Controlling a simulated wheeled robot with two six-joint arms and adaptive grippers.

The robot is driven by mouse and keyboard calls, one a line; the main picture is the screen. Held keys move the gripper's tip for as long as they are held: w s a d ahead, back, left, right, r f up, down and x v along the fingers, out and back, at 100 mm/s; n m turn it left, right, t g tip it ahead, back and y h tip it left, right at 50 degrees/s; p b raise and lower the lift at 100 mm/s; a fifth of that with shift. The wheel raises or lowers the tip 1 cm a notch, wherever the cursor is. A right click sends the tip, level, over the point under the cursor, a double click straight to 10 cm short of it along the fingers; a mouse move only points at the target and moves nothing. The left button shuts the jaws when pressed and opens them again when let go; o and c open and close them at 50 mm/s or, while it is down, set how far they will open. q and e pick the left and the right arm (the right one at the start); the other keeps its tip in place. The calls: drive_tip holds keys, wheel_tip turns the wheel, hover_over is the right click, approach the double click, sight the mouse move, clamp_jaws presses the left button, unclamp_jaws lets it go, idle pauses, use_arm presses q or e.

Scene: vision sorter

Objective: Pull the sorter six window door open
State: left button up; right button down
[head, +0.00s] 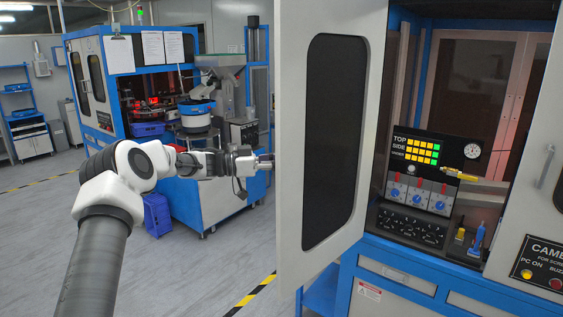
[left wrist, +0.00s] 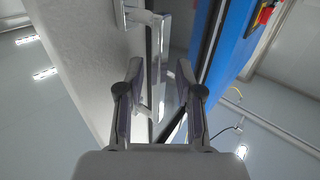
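A light grey door (head: 290,200) with a dark rounded window (head: 335,130) stands swung open on the left side of the sorter cabinet (head: 342,290). My left gripper (head: 262,163) is at the door's free edge, partly hidden behind it in the head view. In the left wrist view my left gripper (left wrist: 160,75) has its two fingers apart. A silver bar handle (left wrist: 162,40) on the pale door panel (left wrist: 80,50) shows between and beyond the fingers. I cannot tell whether a finger touches it. My right gripper is not in view.
Inside the open cabinet is a black control panel (head: 415,170) with yellow and green indicators. A second door with a handle (head: 546,166) stands at the right. Another blue and white machine (head: 120,90) stands behind on the left. Grey floor (head: 190,270) is clear in front of it.

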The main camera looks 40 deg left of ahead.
use_arm(q)
drive_tip(key=v, duration=1.1)
drive_tip(key=shift+s+a, duration=0.25)
